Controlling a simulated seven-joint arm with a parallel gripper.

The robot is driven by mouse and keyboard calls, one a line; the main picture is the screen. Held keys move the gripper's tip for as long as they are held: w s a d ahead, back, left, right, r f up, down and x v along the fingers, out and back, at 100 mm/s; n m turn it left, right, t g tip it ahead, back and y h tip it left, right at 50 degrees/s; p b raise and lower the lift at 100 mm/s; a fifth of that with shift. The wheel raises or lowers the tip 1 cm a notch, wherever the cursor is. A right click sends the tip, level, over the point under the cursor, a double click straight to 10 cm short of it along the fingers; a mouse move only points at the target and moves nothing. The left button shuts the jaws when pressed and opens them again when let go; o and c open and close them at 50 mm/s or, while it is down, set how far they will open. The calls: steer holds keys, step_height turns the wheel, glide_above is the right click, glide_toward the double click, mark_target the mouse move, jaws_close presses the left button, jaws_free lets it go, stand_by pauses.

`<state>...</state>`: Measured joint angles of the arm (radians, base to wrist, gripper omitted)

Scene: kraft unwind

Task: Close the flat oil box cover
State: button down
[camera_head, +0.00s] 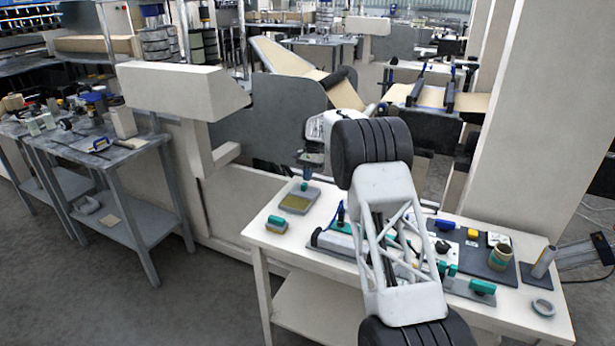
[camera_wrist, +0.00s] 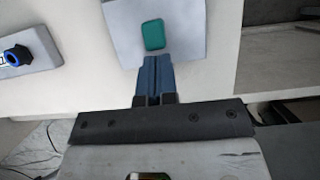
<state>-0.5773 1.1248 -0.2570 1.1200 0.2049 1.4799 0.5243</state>
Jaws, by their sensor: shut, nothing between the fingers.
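The flat oil box (camera_head: 313,191) stands at the left end of the white table. In the head view it shows a grey rim around an olive-yellow inner face. The wrist view shows a pale grey plate, which looks like its cover (camera_wrist: 185,20), with a teal handle (camera_wrist: 153,34). The cover's exact tilt cannot be told. My gripper (camera_head: 306,179) is over the far side of the box. Its blue fingers (camera_wrist: 155,62) are together and empty, pointing at the plate just short of the teal handle. Whether they touch it is unclear.
A teal-topped block (camera_head: 276,224) sits left in front of the box. A blue-knobbed fixture (camera_wrist: 18,55) lies to the other side. My arm hides much of the table's middle. Rolls and small parts crowd its right end. A machine housing (camera_head: 180,90) rises behind on the left.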

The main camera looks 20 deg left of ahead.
mark_target(300, 195)
steer(key=shift+s, duration=0.15)
stand_by(0.3)
steer(key=shift+s, duration=4.2)
steer(key=shift+w, duration=0.15)
steer(key=shift+w+f, duration=0.1)
steer(key=shift+w, duration=0.45)
steer(key=w, duration=0.3)
steer(key=v, duration=1)
steer(key=shift+s+r, duration=0.15)
steer(key=shift+r, duration=0.05)
steer(key=w, duration=0.6)
steer(key=shift+d, duration=0.2)
